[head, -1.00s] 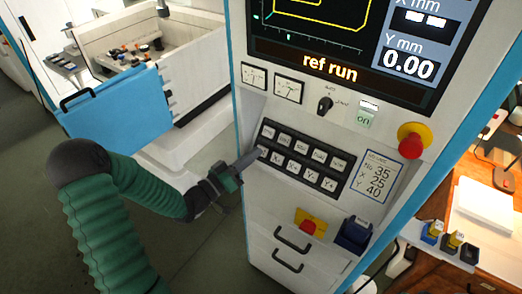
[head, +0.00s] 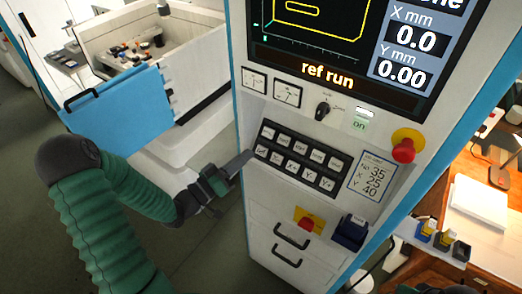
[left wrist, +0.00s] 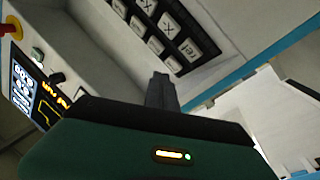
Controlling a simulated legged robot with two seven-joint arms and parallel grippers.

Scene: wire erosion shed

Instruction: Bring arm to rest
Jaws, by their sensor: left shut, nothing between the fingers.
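My left arm comes in from the left in the head view, in a green sleeve. My left gripper (head: 246,158) is shut and empty, its tip just off the left edge of the black keypad (head: 300,158) on the machine's control panel. In the left wrist view the shut fingers (left wrist: 161,90) point towards the panel, with the keypad (left wrist: 165,25) beyond and above them. The screen (head: 345,45) reads "ref run", with X 0.0 and Y 0.00.
A red emergency button (head: 403,150) sits on the panel's right. A yellow-backed red switch (head: 307,222) and a dark blue holder (head: 351,231) are below the keypad. An open blue door (head: 118,108) stands at the left. A wooden desk (head: 480,230) is at the right.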

